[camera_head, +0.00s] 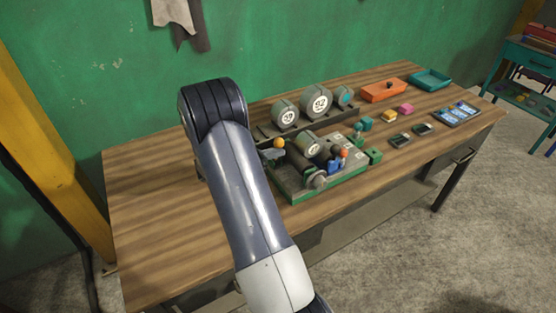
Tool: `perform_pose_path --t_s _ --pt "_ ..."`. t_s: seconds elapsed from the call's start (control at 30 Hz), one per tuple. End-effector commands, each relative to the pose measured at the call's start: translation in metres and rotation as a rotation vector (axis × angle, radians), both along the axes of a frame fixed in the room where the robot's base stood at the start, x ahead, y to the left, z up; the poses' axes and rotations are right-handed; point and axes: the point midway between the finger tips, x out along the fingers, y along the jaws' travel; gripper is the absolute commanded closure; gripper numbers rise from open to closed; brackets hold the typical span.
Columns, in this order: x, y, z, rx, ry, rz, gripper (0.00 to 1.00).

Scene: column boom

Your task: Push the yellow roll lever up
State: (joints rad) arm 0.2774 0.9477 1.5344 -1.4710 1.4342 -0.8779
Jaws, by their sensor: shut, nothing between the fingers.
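The yellow roll lever shows as a round yellow knob (279,142) at the left of a green-based device (298,193) on the wooden table. The knob is just right of my arm's upper link. Its stem is too small to make out clearly, and I cannot tell how far it is tilted. My arm rises from the bottom of the picture to a dark joint left of the device, and hides part of the table there.
Two large dials (319,103) stand behind the device. An orange tray (383,93), a teal tray (430,79) and several small blocks lie at the right on the wooden table (150,215). The table's left part is bare. A green wall (100,60) stands behind.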

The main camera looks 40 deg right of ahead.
Motion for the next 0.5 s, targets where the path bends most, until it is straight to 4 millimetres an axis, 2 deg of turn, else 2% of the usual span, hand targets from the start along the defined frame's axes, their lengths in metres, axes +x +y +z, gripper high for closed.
perform_pose_path --t_s 0.5 --pt "0.02 -0.005 0.008 -0.002 -0.001 0.0 1.0"
